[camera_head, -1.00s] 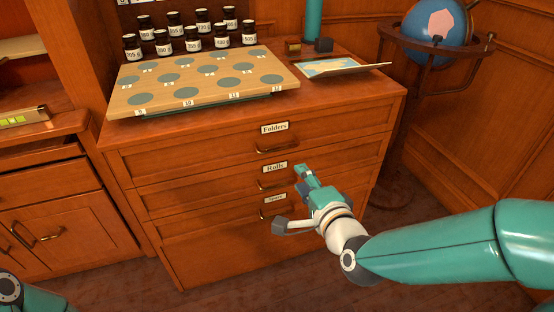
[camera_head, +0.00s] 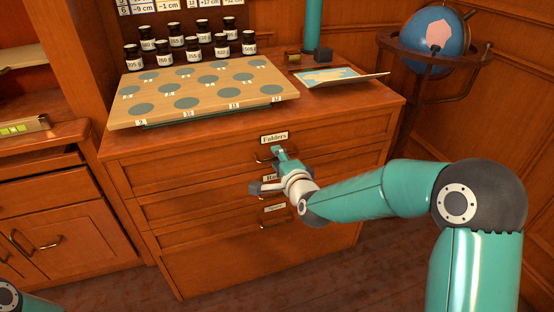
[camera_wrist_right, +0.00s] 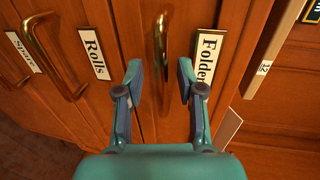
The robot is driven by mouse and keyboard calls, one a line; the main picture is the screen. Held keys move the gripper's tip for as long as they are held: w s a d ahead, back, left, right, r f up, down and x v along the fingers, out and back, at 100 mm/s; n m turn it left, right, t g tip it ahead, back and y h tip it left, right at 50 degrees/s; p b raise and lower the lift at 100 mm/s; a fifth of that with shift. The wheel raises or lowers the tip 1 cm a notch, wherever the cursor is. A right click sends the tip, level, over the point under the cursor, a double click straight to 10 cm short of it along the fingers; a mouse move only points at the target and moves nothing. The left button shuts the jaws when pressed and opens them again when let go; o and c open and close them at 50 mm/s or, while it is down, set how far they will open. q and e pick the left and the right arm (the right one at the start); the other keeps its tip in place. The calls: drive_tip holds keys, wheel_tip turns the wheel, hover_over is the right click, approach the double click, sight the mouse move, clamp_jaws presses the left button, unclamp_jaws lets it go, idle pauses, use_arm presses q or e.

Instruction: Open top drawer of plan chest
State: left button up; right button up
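The plan chest (camera_head: 240,250) stands in front of me, and its top drawer (camera_head: 190,173), labelled "Folders" (camera_head: 274,137), is shut. The drawer's brass handle (camera_head: 262,158) is partly hidden by my right gripper (camera_head: 268,169) in the head view. In the right wrist view the handle (camera_wrist_right: 160,45) stands upright in the picture, ahead of and between the open fingers of my right gripper (camera_wrist_right: 160,80). The fingers hold nothing, and I cannot tell whether either touches the handle. My left gripper is out of view.
Below are the "Rolls" drawer, whose handle (camera_wrist_right: 52,55) shows in the wrist view, and the lowest labelled drawer. On top are a wooden board (camera_head: 200,90) with round spots, several dark jars (camera_head: 190,45) and an open map booklet (camera_head: 340,76). A globe (camera_head: 436,35) stands right.

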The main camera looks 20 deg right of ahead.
drive_tip(key=shift+w, duration=0.3)
clamp_jaws()
drive_tip(key=shift+f, duration=0.1)
